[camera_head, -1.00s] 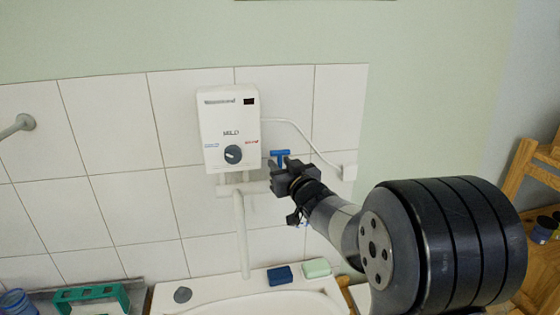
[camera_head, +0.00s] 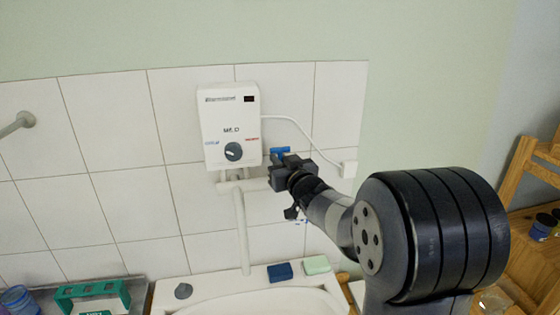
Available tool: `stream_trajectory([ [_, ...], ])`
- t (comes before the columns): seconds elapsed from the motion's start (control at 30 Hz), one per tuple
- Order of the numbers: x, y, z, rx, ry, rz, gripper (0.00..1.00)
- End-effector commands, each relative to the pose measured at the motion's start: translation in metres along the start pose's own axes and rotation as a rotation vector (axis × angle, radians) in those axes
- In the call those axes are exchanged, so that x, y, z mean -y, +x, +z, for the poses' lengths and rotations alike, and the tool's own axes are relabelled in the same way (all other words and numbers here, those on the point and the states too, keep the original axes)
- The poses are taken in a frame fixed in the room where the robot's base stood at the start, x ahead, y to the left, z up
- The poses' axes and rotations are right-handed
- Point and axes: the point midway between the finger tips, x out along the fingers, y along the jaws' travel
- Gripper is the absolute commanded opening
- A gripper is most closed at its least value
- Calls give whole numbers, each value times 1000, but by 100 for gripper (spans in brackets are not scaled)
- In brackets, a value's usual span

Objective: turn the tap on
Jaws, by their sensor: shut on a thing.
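The tap's blue handle (camera_head: 281,151) shows just above my gripper (camera_head: 279,167), to the right of the white water heater. My gripper is shut on the blue handle; its fingers hide the lower part of it. The white pipe and spout (camera_head: 241,225) run down from below the heater toward the basin. I cannot see any water at the spout's end.
The white heater (camera_head: 231,125) with its dark knob hangs on the tiled wall. A white basin (camera_head: 270,302) stands below, with blue (camera_head: 280,272) and pale green (camera_head: 316,265) blocks on its rim. A green rack (camera_head: 92,296) is at lower left. A wooden shelf (camera_head: 527,190) stands at right.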

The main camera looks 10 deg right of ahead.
Motion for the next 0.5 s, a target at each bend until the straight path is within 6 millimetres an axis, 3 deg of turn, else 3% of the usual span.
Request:
stream_trajectory([
  [0.5, 0, -2, 6, -40, -8, 0, 0],
])
